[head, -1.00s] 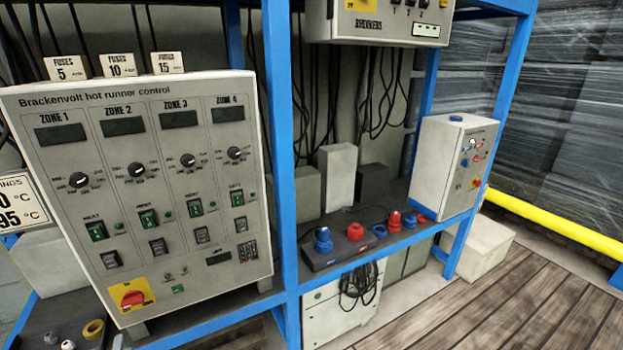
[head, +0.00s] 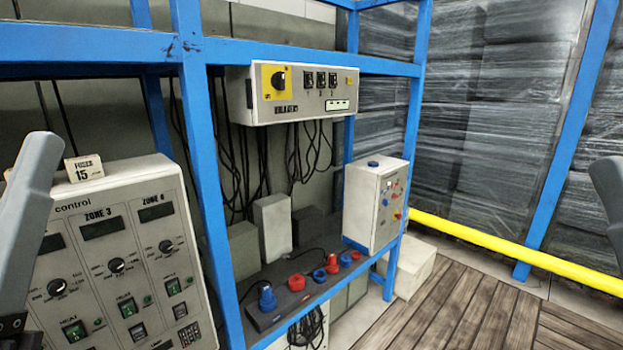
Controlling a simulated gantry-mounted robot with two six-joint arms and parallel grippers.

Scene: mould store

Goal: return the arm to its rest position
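A grey arm link of mine (head: 30,215) rises at the left edge of the head view, in front of the control panel (head: 125,250). Another grey link (head: 608,190), which looks like part of my other arm, shows at the right edge. Neither gripper can be seen, so whether they are open or hold anything is hidden.
A blue rack (head: 197,150) holds the control panel, a breaker box (head: 292,93) and a white switch box (head: 373,203). Red and blue sockets (head: 297,283) line its lower shelf. A yellow rail (head: 515,248) crosses at right. The wooden floor (head: 465,318) is clear.

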